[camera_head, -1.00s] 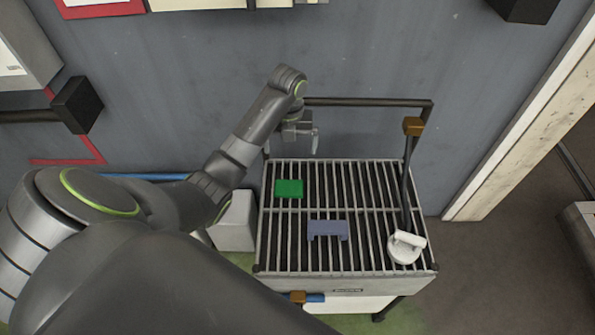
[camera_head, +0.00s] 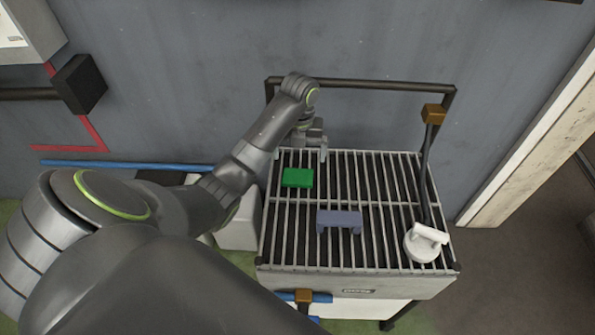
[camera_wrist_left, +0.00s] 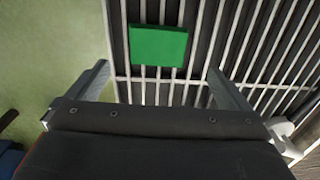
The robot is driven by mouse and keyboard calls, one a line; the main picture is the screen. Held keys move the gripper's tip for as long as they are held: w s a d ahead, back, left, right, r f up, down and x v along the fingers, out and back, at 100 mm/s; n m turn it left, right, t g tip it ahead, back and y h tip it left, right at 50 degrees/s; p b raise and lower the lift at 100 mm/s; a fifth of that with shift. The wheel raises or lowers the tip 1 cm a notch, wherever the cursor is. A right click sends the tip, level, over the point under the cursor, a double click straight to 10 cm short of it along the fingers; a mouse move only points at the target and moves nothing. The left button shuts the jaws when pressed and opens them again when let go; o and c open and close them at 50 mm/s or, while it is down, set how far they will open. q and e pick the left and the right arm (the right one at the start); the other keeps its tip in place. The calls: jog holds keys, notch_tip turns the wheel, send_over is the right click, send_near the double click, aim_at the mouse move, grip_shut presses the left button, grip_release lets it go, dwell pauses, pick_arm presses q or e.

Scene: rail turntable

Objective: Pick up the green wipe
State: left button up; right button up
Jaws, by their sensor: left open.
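The green wipe (camera_head: 298,178) lies flat on the slatted metal rack (camera_head: 290,240), near its back left corner. In the left wrist view the wipe (camera_wrist_left: 158,45) shows ahead of the fingertips, between their lines and slightly left of the middle. My left gripper (camera_head: 300,154) is open and empty above the back left of the rack, just behind the wipe in the head view. Its two spread fingers (camera_wrist_left: 158,72) also show in the wrist view, apart from the wipe. My right gripper is not in view.
A blue-grey block (camera_head: 339,220) sits mid-rack. A white round-based tool (camera_head: 424,243) with a dark cord stands at the rack's front right. A dark rail (camera_head: 370,85) runs behind the rack, close to the wall. A pale bin (camera_head: 240,225) stands left of the rack.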

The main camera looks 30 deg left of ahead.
aim_at(297, 176)
pick_arm(q)
jog(key=shift+f+b, duration=1.4)
jog(key=shift+f, duration=0.5)
jog(key=shift+s+f, duration=0.2)
jog(key=shift+f, duration=0.95)
jog(key=shift+s+f, duration=0.2)
jog(key=shift+f, duration=0.9)
jog(key=c, duration=0.9)
